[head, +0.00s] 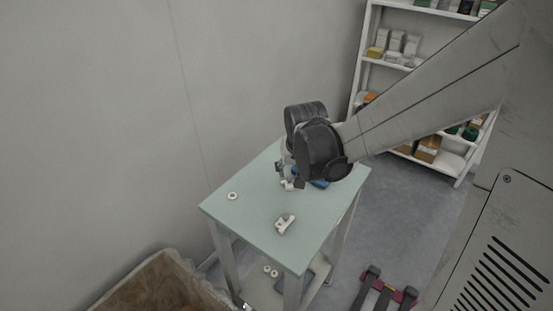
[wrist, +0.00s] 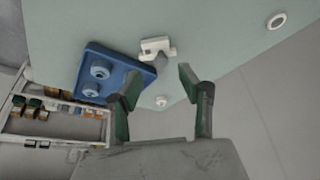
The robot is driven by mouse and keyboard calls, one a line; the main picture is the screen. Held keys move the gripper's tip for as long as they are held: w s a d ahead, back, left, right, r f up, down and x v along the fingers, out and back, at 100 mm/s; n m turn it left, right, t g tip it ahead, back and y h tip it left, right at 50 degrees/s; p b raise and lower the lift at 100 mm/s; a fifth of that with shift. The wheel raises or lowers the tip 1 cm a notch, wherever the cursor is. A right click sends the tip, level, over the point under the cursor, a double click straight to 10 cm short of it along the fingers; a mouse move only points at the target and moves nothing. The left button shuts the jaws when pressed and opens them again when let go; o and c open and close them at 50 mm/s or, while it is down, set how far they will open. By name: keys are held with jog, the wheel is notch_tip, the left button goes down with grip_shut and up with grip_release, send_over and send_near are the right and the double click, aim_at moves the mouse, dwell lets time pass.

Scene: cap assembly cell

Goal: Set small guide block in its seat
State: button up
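My gripper (wrist: 158,84) is open, its two dark fingers apart above the table; it also shows in the head view (head: 289,178). A small white piece (wrist: 161,101) lies on the table within the gap between the fingers, seen beyond them; nothing is gripped. A white bracket-like part (wrist: 157,47) with a rounded grey section lies beside a blue base plate (wrist: 133,66), near its corner. The plate carries two round raised bosses. In the head view, the plate (head: 320,183) is partly hidden by my arm. I cannot tell for certain which white part is the small guide block.
A white ring (wrist: 276,20) lies apart on the pale green table (head: 255,215). Another white part (head: 285,224) lies near the table's front. More rings (head: 270,270) sit on the lower shelf. A cardboard box (head: 150,285) stands in front and a stocked rack (head: 410,65) behind.

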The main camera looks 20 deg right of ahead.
aim_at(290, 177)
jog(key=shift+b+x, duration=0.3)
jog(key=shift+x, duration=2.2)
jog(key=shift+a, duration=0.1)
grip_shut()
